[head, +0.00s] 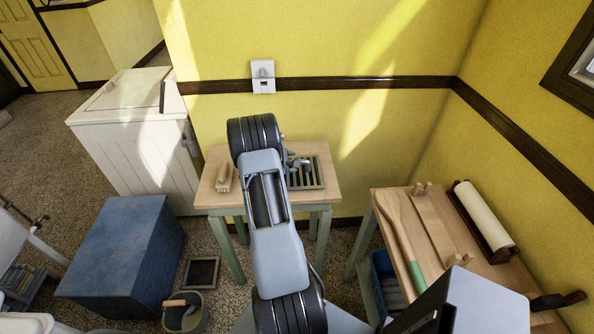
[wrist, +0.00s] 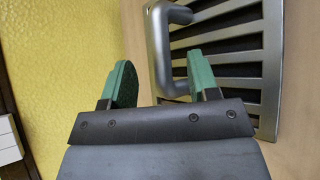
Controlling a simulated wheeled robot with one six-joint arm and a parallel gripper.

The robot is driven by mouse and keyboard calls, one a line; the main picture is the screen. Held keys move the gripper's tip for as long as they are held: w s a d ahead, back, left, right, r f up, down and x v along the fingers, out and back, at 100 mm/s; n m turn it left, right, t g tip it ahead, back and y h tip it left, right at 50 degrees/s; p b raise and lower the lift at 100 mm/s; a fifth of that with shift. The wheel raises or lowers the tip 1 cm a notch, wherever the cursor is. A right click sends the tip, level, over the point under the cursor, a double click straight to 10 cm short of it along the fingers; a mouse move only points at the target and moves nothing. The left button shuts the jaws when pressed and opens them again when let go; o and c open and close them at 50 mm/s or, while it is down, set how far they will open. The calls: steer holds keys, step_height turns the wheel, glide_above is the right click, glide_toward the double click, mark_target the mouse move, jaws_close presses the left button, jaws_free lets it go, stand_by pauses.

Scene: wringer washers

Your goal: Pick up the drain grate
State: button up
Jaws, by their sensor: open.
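The drain grate (head: 317,174) lies on the small wooden table, partly hidden by my arm. In the wrist view the drain grate (wrist: 222,18) is a silver slatted plate with dark gaps and a raised bar handle (wrist: 155,60). My gripper (wrist: 160,82) is open, with its two green-padded fingers apart. In the wrist view the handle shows between the fingertips, nearer the right one; I cannot tell whether they touch it. In the head view my gripper (head: 295,162) is over the grate, mostly behind my arm.
A brush (head: 224,178) lies at the left of the small table (head: 207,200). The yellow wall (head: 400,130) stands close behind. A workbench (head: 408,290) with a roller and wooden tools is at the right. A square dark-centred frame (head: 201,272) and a bucket (head: 186,316) are on the floor.

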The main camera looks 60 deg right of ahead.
steer(key=shift+p+x, duration=0.65)
steer(key=shift+x, duration=1.4)
steer(key=shift+s, duration=0.1)
steer(key=shift+c, duration=0.5)
steer(key=shift+f, duration=0.1)
jaws_close()
